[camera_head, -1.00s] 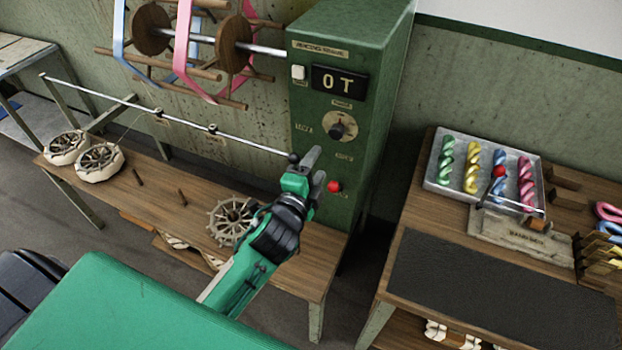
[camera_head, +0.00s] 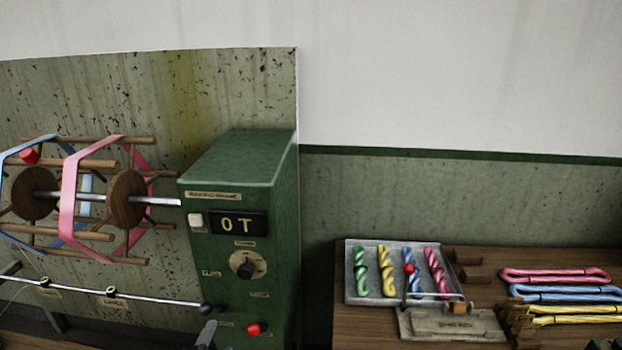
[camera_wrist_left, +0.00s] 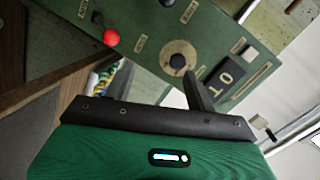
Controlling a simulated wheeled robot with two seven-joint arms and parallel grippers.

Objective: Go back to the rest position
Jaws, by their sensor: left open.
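My left gripper (camera_wrist_left: 158,82) is open and empty in the left wrist view, its two dark fingers spread apart. In the head view only a grey fingertip of the left gripper (camera_head: 206,336) shows at the bottom edge, in front of the green machine cabinet (camera_head: 240,170). The cabinet face (camera_wrist_left: 150,35) also shows in the left wrist view, beyond the fingers. My right gripper is in neither view.
A reel (camera_head: 125,200) with pink and blue bands is left of the cabinet, above a metal rod (camera_head: 150,297). At right, a wooden bench (camera_head: 350,330) bears a tray (camera_head: 353,294) of twisted coloured skeins. Pink, blue and yellow skeins (camera_head: 555,275) lie beside it.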

